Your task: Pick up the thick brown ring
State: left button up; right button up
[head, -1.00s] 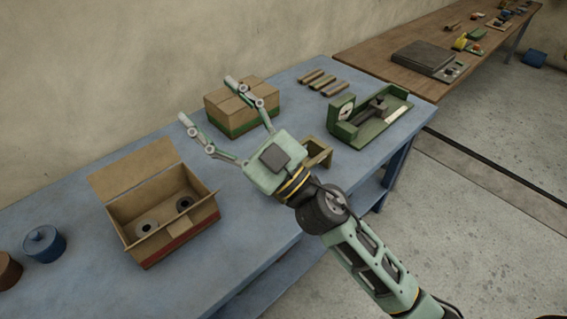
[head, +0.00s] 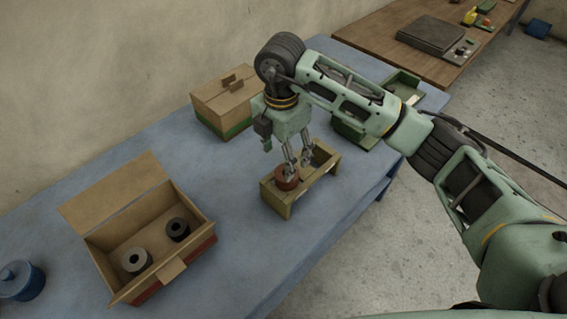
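A thick brown ring (head: 287,183) sits at the left end of a small olive-green holder (head: 276,205) on the blue table. My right gripper (head: 299,172) points down over the holder, with its fingertips at the ring. One finger overlaps the ring's top and the other comes down just right of it. The fingers look apart, but whether they press on the ring is too small to tell. The gripper partly hides the ring. My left gripper is out of view.
An open cardboard box (head: 117,283) holds a grey ring (head: 136,261) and a dark ring (head: 178,229). A closed carton (head: 222,106) stands behind the gripper. A green device (head: 349,133) is partly behind my arm. A blue lidded pot (head: 22,281) is far left.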

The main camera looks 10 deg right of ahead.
jog(key=shift+s+d+f+p, duration=0.1)
jog(key=shift+s+f+p, duration=0.2)
jog(key=shift+s+f, duration=0.4)
jog(key=shift+w+d+f+p, duration=0.15)
jog(key=shift+f+p, duration=0.2)
jog(key=shift+f, duration=0.15)
jog(key=shift+w+d+f+p, duration=0.15)
jog(key=shift+f+p, duration=0.15)
jog(key=shift+f, duration=0.2)
jog(key=f, duration=0.2)
jog(key=shift+w+d+f+p, duration=0.1)
jog(key=shift+w+f+p, duration=0.1)
jog(key=shift+f+p, duration=0.2)
jog(key=shift+f, duration=0.3)
jog(key=c, duration=1.3)
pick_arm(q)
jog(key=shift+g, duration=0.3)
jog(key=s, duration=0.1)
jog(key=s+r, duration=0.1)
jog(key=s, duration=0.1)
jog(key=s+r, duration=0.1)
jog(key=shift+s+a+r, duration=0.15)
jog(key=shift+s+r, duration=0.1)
pick_arm(e)
jog(key=shift+c, duration=0.2)
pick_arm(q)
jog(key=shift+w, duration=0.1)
pick_arm(e)
jog(key=shift+r, duration=0.1)
